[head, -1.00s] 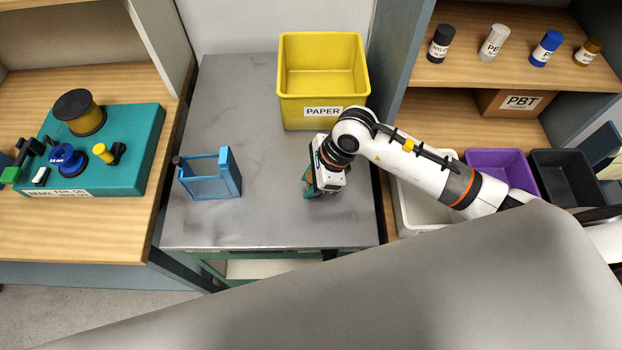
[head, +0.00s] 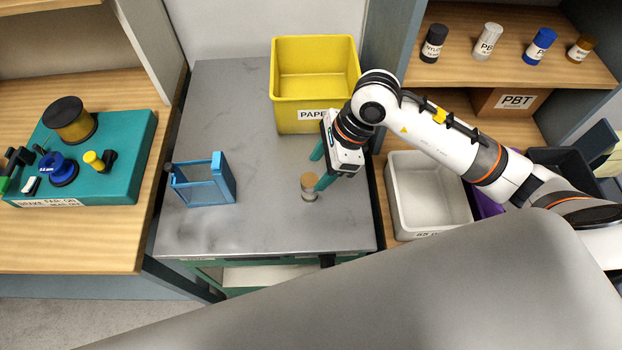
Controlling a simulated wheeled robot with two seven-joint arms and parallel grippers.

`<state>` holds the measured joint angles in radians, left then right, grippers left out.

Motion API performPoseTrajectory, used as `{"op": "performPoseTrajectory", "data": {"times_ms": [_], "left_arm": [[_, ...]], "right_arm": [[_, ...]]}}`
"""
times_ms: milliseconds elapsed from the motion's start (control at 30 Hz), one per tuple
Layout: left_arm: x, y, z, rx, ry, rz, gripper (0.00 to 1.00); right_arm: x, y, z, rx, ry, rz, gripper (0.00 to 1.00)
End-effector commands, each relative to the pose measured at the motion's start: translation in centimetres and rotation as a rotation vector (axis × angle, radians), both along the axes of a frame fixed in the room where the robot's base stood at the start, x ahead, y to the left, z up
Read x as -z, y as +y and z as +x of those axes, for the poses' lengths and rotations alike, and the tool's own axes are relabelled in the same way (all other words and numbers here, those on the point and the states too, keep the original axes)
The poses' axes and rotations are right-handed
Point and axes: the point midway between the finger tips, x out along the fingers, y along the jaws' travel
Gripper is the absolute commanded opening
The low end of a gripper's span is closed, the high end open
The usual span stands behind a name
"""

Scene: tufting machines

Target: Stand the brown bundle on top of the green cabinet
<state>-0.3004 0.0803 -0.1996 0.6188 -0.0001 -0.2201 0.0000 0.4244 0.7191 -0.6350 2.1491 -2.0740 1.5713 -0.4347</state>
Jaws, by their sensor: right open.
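A small brown bundle (head: 309,187) with a pale lower band stands upright on the grey metal top (head: 255,228) of the green cabinet (head: 207,272). My right gripper (head: 320,168) is just above and to the right of the bundle, with its teal fingers apart. One finger is close beside the bundle; I cannot tell if they touch. The bundle is not between the fingers. My left gripper is not in view.
A yellow PAPER bin (head: 313,112) stands at the back of the cabinet top. A blue open frame (head: 203,181) stands at the left. A white bin (head: 428,190) is at the right. A teal machine (head: 115,170) sits on the left bench. The middle of the top is clear.

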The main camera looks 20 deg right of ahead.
Motion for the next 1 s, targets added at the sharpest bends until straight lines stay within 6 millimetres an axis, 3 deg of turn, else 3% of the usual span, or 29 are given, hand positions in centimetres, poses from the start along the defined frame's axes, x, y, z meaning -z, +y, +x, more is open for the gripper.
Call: {"op": "performPoseTrajectory", "data": {"times_ms": [100, 300, 1000], "left_arm": [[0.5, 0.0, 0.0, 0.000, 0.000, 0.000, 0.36], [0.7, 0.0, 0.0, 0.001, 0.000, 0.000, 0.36], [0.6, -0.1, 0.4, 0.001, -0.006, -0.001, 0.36]], "right_arm": [[-1.9, -0.9, -0.1, 0.000, -0.004, -0.002, 0.55], [-3.6, -1.5, -0.4, -0.001, 0.000, -0.001, 0.55], [-3.8, -1.6, -0.4, -0.001, 0.001, -0.001, 0.55]]}}
